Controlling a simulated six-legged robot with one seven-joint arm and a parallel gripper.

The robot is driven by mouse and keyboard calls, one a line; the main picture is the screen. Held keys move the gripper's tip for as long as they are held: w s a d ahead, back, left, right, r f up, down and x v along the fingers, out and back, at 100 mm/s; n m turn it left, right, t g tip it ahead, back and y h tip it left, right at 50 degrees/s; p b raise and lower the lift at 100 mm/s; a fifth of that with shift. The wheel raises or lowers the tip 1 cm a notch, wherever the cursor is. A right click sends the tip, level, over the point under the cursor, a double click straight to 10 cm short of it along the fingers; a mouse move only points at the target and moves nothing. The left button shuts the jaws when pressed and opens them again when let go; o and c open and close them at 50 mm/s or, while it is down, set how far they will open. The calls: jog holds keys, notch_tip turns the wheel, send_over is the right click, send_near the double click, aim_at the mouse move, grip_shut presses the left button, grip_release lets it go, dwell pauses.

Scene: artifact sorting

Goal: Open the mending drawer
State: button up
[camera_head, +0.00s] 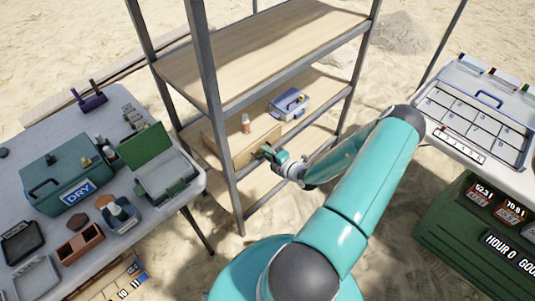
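A wooden drawer unit (243,153), which I take for the mending drawer, sits on a lower level of the metal-framed shelf rack (205,62) near the middle of the view. Its front looks closed, though my arm and gripper hide part of it. My gripper (262,152) is at the right part of the drawer front, very close to it. I cannot tell whether it touches the drawer or holds a handle. Its fingers are too small to show whether they are open or shut.
A small orange-and-white bottle (246,123) and a lavender case (290,103) stand on the rack near the drawer. The left table holds a teal DRY box (68,173) and an open green case (160,170). A gridded tray (475,115) lies on the right. Sand is clear before the rack.

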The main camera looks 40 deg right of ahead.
grip_shut()
jog(key=f+v, duration=0.2)
jog(key=v, duration=1)
jog(key=shift+s+f, duration=0.25)
jog(key=shift+f, duration=0.05)
jog(key=shift+a, duration=0.1)
grip_release()
